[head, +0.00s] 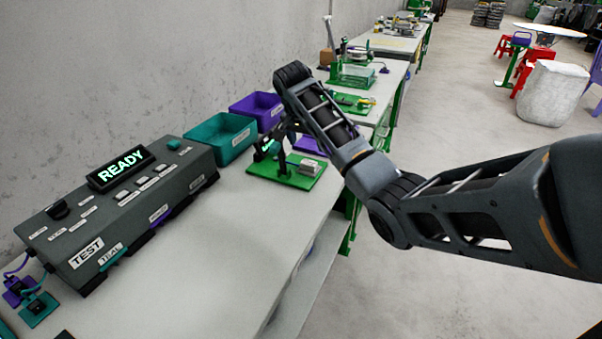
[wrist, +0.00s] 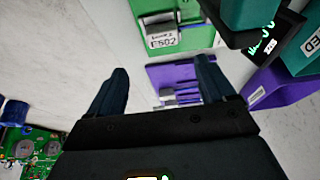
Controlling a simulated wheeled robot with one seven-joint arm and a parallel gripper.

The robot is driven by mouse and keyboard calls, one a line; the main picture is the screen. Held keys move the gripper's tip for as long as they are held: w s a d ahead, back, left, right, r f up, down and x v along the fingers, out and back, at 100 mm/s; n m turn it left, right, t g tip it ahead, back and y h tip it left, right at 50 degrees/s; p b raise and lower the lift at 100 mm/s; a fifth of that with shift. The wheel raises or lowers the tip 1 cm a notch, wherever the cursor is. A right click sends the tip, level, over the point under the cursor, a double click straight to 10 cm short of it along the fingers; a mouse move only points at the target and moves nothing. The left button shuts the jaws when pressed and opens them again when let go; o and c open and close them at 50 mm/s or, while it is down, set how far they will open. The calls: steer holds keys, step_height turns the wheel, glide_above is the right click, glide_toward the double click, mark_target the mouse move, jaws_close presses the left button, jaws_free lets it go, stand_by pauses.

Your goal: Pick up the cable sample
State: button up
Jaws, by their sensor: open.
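I cannot make out a blue cable with certainty in either view. A dark blue rounded thing (wrist: 15,112) shows at the left edge of the wrist view, beside a green circuit board; I cannot tell whether it is the cable sample. Past the fingers lies a purple plate (wrist: 165,76) with a grey fixture, partly hidden by my gripper. A green plate (head: 264,169) with a labelled grey block lies on the bench under my wrist in the head view.
A grey test box (head: 130,205) reading READY stands on the bench (head: 235,225). A teal bin (head: 232,143) and a purple bin (head: 250,105) stand by the wall. A green fixture (head: 355,73) stands farther along.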

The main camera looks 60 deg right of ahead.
mark_target(309, 162)
steer(key=shift+w+a+x, duration=0.1)
steer(key=shift+a+x, duration=0.05)
steer(key=shift+x, duration=2.1)
steer(key=shift+w+a+x, duration=0.1)
steer(key=shift+w+x, duration=0.05)
steer(key=shift+x, duration=2.15)
steer(key=shift+f, duration=0.1)
steer(key=shift+c, duration=0.4)
steer(key=c, duration=1.2)
step_height(309, 162, up, 4)
steer(key=shift+r, duration=0.2)
steer(key=s+d+r, duration=0.1)
steer(key=s+r, duration=0.1)
steer(key=s, duration=0.1)
steer(key=s+d+r, duration=0.2)
steer(key=s, duration=0.2)
steer(key=s+d+r+b, duration=0.1)
steer(key=s+d+r, duration=0.1)
steer(key=s, duration=0.1)
steer(key=shift+s+d+r, duration=0.15)
steer(key=shift+d+r, duration=0.1)
steer(key=shift+r, duration=0.1)
